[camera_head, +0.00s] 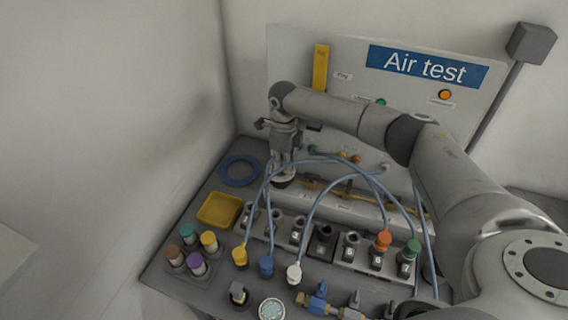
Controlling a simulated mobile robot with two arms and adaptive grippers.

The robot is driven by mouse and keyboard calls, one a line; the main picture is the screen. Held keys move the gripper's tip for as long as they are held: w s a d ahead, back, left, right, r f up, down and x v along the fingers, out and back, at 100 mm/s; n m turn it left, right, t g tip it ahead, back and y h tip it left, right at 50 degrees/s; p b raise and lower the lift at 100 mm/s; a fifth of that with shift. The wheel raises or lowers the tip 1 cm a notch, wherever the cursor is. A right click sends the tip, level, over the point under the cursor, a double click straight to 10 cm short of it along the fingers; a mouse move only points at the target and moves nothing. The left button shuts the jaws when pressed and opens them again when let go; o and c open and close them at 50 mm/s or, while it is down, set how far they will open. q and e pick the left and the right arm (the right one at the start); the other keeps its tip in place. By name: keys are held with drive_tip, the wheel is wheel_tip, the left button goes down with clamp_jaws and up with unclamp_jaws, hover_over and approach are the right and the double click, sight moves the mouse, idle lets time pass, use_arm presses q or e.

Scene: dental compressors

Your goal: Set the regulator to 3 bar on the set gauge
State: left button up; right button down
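My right arm reaches in from the right across the board, and its gripper (283,174) points down near the back left of the bench. The gripper's fingers sit at or just above a dark round part (284,183), which may be the regulator knob; the gripper covers most of it. I cannot tell whether the fingers touch it or how far they are closed. A round white-faced dial (271,309) lies at the front edge of the picture, and its reading is too small to make out. I cannot tell which gauge is the set gauge. My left gripper is not in view.
A row of numbered sockets (323,241) crosses the bench, with blue hoses looping over it to coloured plugs. A yellow tray (219,210), a blue ring (238,170) and several coloured caps (194,250) are at left. The "Air test" board (345,61) stands behind.

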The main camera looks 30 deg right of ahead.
drive_tip(key=m, duration=0.3)
drive_tip(key=shift+a+m+b, duration=0.1)
drive_tip(key=shift+m+b, duration=0.2)
drive_tip(key=m, duration=0.3)
drive_tip(key=shift+a+r+m, duration=0.1)
drive_tip(key=shift+a+m, duration=0.05)
drive_tip(key=shift+m, duration=0.15)
drive_tip(key=m, duration=0.6)
drive_tip(key=shift+a+m, duration=0.25)
drive_tip(key=shift+m, duration=0.05)
drive_tip(key=c, duration=1.5)
unclamp_jaws()
wheel_tip(320, 180, up, 12)
drive_tip(key=shift+b, duration=0.3)
